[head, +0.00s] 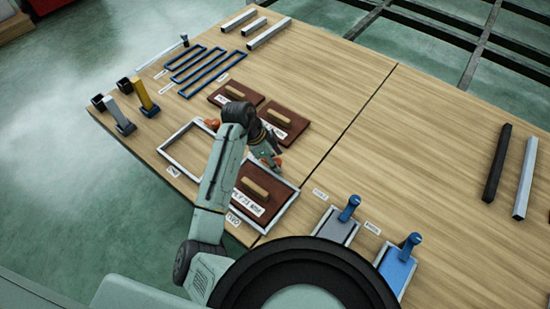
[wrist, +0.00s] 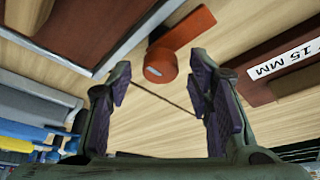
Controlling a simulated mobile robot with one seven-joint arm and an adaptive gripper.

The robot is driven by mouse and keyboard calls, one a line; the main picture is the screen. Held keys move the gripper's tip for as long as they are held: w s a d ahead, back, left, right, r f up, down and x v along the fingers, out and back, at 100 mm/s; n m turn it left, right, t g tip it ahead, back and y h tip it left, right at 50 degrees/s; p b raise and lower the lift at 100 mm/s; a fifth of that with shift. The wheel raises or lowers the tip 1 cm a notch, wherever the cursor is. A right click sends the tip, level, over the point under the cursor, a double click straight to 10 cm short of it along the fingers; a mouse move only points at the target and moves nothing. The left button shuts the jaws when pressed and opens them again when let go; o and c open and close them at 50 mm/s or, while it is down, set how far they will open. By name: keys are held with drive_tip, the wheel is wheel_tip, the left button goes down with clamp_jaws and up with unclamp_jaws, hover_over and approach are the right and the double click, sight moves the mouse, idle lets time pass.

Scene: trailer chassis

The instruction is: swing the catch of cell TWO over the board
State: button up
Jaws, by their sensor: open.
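Cell TWO is a pale frame (head: 284,207) holding a brown board (head: 280,192) with a wooden handle and a white label. Its orange catch (head: 279,160) is at the frame's far edge, partly hidden by my gripper (head: 271,163). In the wrist view the catch (wrist: 165,65) has a round pivot beside the frame rail (wrist: 135,42). Its arm points to the upper right, away from the brown board (wrist: 75,22). My gripper (wrist: 158,78) is open, its fingertips on either side of the catch's near side. I cannot tell if either finger touches it.
Cell ONE's frame (head: 168,152) stands empty to the left, with an orange catch (head: 212,122). Two boards with handles (head: 286,123) lie just beyond; one label reads 15 MM (wrist: 271,68). A dark seam crosses the table (head: 372,109).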

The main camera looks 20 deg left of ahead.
drive_tip(key=shift+f, duration=0.1)
drive_tip(key=shift+c, duration=0.2)
clamp_jaws()
idle(0.5)
